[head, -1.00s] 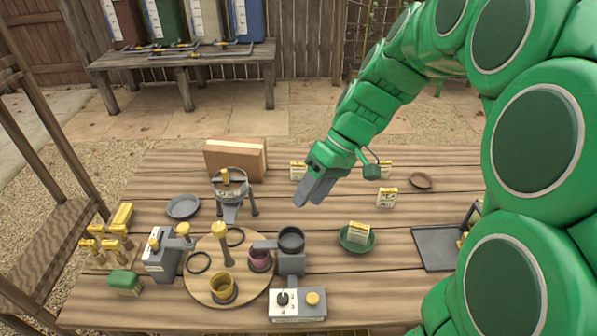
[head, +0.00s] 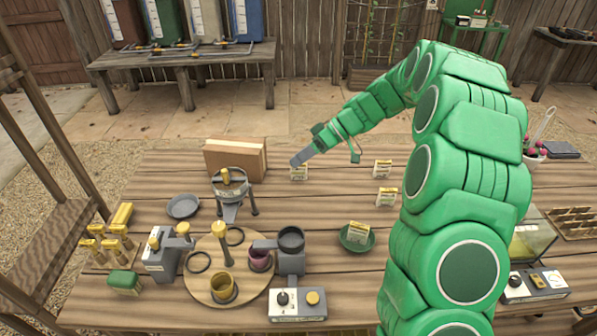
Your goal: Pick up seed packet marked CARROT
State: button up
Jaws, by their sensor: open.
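Several pale seed packets with yellow tops stand on the wooden table. One packet (head: 299,173) is at the back, right of the cardboard box. A second packet (head: 382,169) stands further right, a third packet (head: 386,197) in front of it. Another packet (head: 358,231) sits in a green dish (head: 345,243). Their lettering is too small to read, so I cannot tell which says CARROT. My gripper (head: 297,160) is open, its grey fingers pointing left and down, at the top of the back packet in the picture. I cannot tell whether they touch it.
A cardboard box (head: 236,159) stands just left of my gripper. A grey tripod stand (head: 230,190), a round wooden board (head: 200,285) with cups and a grey dish (head: 183,207) fill the left side. My arm hides part of the right side. The table's middle is mostly clear.

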jog(key=w+d+f+n+t+y, duration=0.1)
jog(key=w+d+f+n+y, duration=0.15)
jog(key=w+f, duration=0.55)
jog(key=n+t, duration=0.2)
send_near(299, 171)
jog(key=shift+a+r+m, duration=0.15)
jog(key=shift+a+r, duration=0.05)
jog(key=shift+a, duration=0.3)
jog(key=shift+a+r+m, duration=0.1)
jog(key=shift+a+r, duration=0.1)
jog(key=shift+a, duration=0.35)
jog(key=shift+y+x, duration=0.25)
jog(key=shift+x, duration=0.9)
jog(key=shift+w+x, duration=0.2)
jog(key=shift+x, duration=0.7)
jog(key=shift+w+x, duration=0.15)
jog(key=shift+x, duration=0.8)
jog(key=shift+w+x, duration=0.2)
jog(key=shift+x, duration=0.7)
jog(key=shift+r, duration=0.1)
jog(key=shift+c, duration=0.5)
grip_shut()
